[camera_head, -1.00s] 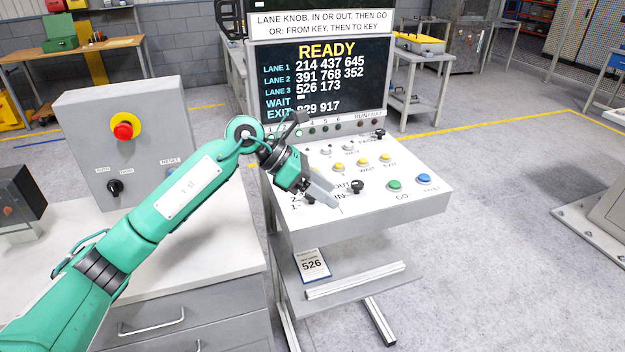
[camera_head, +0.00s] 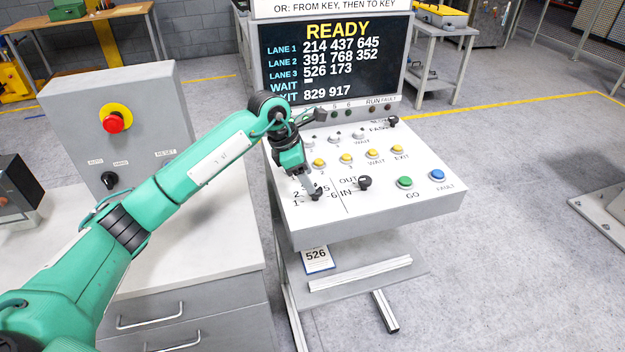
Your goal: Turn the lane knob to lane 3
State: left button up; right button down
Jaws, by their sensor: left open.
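The lane knob (camera_head: 316,194) is a small black knob on the left front of the white sloped console panel (camera_head: 420,211), with numbers printed around it. My left gripper (camera_head: 313,186) points down over the lane knob, its grey fingers at or just above it. The fingers hide part of the knob and some of its numbers, so I cannot tell where its pointer stands or whether they touch it. The gripper is open. The screen (camera_head: 331,65) reads READY, with lane 3 listing 526 173. My right gripper is not in view.
A second black knob (camera_head: 365,182) marked OUT and IN sits right of the lane knob. A green GO button (camera_head: 405,182), a blue FAULT button (camera_head: 438,175) and several yellow buttons are close by. A grey box with a red stop button (camera_head: 114,122) stands left.

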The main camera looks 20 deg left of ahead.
pick_arm(q)
jog(key=x, duration=0.3)
jog(key=shift+d+f+p, duration=0.1)
jog(key=shift+d+p, duration=0.05)
jog(key=shift+p, duration=0.2)
jog(key=shift+f, duration=0.2)
jog(key=c, duration=1)
jog(key=shift+o, duration=0.2)
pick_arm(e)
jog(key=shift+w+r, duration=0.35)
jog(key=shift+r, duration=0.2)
pick_arm(q)
jog(key=shift+f, duration=0.1)
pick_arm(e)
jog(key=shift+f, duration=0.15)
